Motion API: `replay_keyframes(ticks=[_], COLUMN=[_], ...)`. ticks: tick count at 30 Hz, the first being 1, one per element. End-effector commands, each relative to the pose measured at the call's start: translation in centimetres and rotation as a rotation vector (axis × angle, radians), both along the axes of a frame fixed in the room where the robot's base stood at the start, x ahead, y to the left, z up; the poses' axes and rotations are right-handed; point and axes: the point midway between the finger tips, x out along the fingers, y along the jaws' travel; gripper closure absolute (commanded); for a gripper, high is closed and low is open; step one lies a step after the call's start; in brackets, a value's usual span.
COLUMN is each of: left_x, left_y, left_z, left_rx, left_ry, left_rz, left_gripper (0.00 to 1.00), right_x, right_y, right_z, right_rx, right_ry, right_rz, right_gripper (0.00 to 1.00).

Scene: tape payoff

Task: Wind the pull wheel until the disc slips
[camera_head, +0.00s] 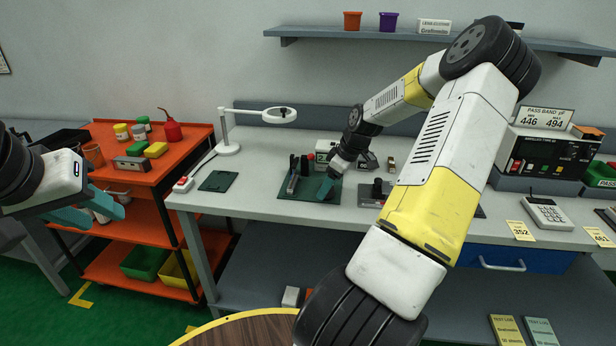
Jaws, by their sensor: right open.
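My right gripper (326,187), with teal fingers, is open over a small dark fixture (292,183) on a green base plate (298,195) on the bench. A small red part and black uprights show at the fixture's back. A second dark fixture (378,190) on a grey plate stands to its right, partly hidden by my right arm. I cannot tell which part is the pull wheel or the disc. Whether the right fingers touch anything is too small to tell. My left gripper (106,218) is open and empty, in front of the orange cart.
The orange cart (160,175) holds jars, a red oil can and boxes. A tester (545,155) and keypad device (547,212) stand right.

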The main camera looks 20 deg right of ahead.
Motion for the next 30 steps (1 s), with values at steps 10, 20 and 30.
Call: replay_keyframes(ticks=[10, 20, 30], left_x=[0.0, 0.0, 0.0], left_y=[0.0, 0.0, 0.0], left_z=[0.0, 0.0, 0.0], left_rx=[0.0, 0.0, 0.0], left_ry=[0.0, 0.0, 0.0], left_rz=[0.0, 0.0, 0.0], left_gripper=[0.64, 0.64, 0.64], right_x=[-0.02, -0.01, -0.1], right_y=[-0.02, -0.05, 0.06], right_z=[-0.01, 0.03, 0.05], right_rx=[-0.001, -0.002, -0.004], right_ry=[0.001, 0.0, 0.0], right_rz=[0.0, -0.007, -0.144], right_gripper=[0.62, 0.95, 0.95])
